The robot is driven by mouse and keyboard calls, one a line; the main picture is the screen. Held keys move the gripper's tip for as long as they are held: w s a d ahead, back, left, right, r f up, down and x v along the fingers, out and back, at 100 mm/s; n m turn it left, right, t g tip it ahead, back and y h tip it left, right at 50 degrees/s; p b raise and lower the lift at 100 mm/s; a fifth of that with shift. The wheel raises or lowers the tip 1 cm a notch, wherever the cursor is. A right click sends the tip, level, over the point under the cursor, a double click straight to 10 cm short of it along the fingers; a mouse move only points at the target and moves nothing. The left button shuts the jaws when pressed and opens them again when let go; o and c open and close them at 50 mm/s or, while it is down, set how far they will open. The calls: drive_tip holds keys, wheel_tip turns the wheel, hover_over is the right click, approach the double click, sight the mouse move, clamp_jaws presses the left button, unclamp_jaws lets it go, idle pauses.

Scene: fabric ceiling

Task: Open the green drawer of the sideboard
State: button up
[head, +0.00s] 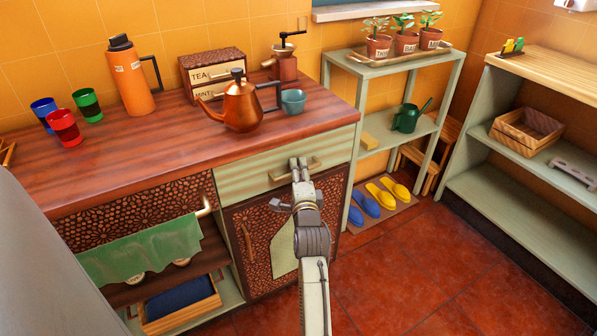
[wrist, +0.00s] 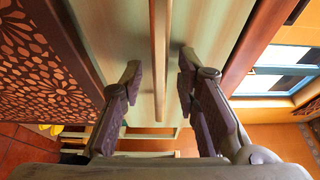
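The green drawer (head: 245,178) is in the upper right of the sideboard (head: 110,165), just under the wooden top. Its front looks flush, so the drawer appears shut. A pale bar handle (head: 281,174) runs across the front. My gripper (head: 299,164) is at the right part of the handle. In the wrist view the handle (wrist: 159,60) runs upright in the picture between the two spread fingers of my gripper (wrist: 158,78), with a gap on each side. The pale green drawer front (wrist: 115,30) fills the middle behind it. The gripper is open and holds nothing.
A copper kettle (head: 242,106) and a teal cup (head: 293,101) stand on the top above the drawer. A patterned cabinet door (head: 250,235) is below it. A green shelf (head: 440,97) stands to the right. Red tiled floor (head: 400,270) in front is clear.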

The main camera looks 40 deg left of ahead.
drive_tip(key=shift+c, duration=0.4)
clamp_jaws()
idle(0.4)
